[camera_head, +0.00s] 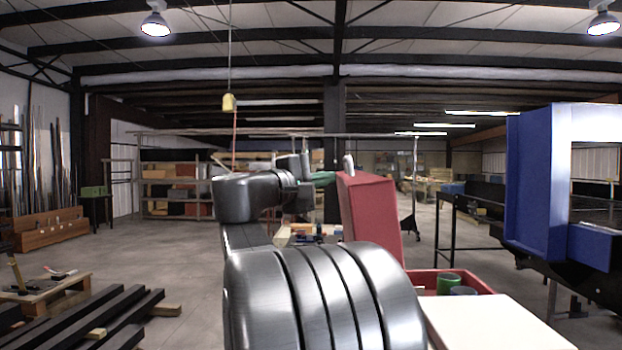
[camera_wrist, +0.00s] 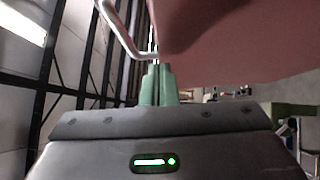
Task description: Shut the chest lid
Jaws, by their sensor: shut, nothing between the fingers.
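The red chest lid (camera_head: 372,215) stands raised and steeply upright in the head view. It fills the upper right of the wrist view as a reddish panel (camera_wrist: 235,40). A pale metal handle (camera_head: 348,163) sits at its top edge and shows as a bent bar in the wrist view (camera_wrist: 118,30). The red chest body (camera_head: 425,279) is low at the right, partly hidden by my arm. My gripper (camera_wrist: 157,70) has green fingers shut together, close to the handle and lid edge; contact cannot be told. The fingers also show left of the lid in the head view (camera_head: 322,178).
A green can (camera_head: 448,283) and a dark grey can (camera_head: 463,291) are at the chest. A white tabletop (camera_head: 495,322) lies in front. A blue detector frame (camera_head: 535,185) on a dark conveyor stands at the right. A yellow pendant (camera_head: 229,102) hangs behind my arm.

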